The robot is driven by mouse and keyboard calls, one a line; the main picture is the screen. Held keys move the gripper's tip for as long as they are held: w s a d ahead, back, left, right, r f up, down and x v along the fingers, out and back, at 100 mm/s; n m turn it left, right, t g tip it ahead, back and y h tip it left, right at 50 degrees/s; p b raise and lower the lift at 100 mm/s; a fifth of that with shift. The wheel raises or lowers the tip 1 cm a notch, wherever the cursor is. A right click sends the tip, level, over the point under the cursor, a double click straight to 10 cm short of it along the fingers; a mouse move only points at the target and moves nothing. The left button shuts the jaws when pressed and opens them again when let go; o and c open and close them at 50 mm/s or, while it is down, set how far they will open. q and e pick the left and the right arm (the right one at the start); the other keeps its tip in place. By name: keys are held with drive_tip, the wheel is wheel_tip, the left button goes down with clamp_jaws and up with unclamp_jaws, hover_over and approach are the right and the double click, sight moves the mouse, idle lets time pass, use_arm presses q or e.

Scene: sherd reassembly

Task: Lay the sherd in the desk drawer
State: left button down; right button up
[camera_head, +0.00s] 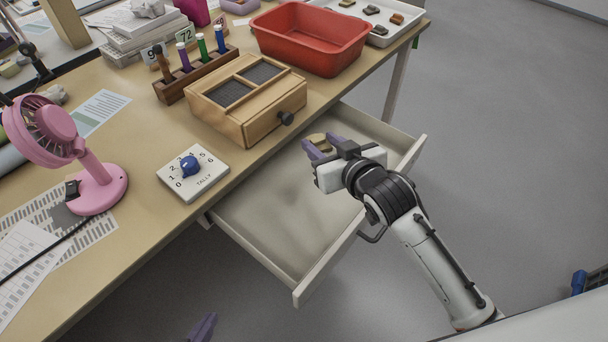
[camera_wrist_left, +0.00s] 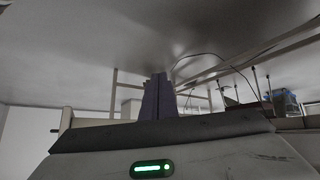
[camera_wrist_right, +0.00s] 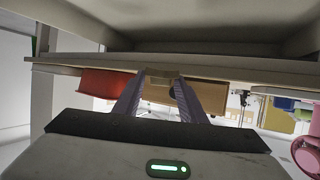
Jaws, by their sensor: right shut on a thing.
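The desk drawer (camera_head: 275,225) is pulled out from the desk, and the part of its floor that I see is bare. My right gripper (camera_head: 318,146) is shut on a small tan sherd (camera_head: 317,139) over the drawer's far right part. I cannot tell from the head view whether the sherd touches the drawer floor. The sherd (camera_wrist_right: 161,76) also shows between the fingertips in the right wrist view. My left gripper (camera_head: 203,328) shows only by its purple fingers at the bottom of the head view. In the left wrist view its fingers (camera_wrist_left: 158,80) are together and empty.
On the desk stand a wooden box (camera_head: 245,105) with a dark knob, a red tub (camera_head: 310,40), a tally dial (camera_head: 192,172), a pink fan (camera_head: 85,165) and a rack of tubes (camera_head: 195,73). A white tray (camera_head: 385,30) holds several sherds.

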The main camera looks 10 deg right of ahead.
wheel_tip(320, 180, down, 5)
drive_tip(key=shift+f+b, duration=0.2)
drive_tip(key=shift+b, duration=0.45)
drive_tip(key=shift+f, duration=0.5)
wheel_tip(320, 180, down, 3)
drive_tip(key=shift+f+b, duration=0.15)
drive_tip(key=shift+b, duration=0.45)
drive_tip(key=shift+f, duration=0.2)
drive_tip(key=shift+r, duration=0.1)
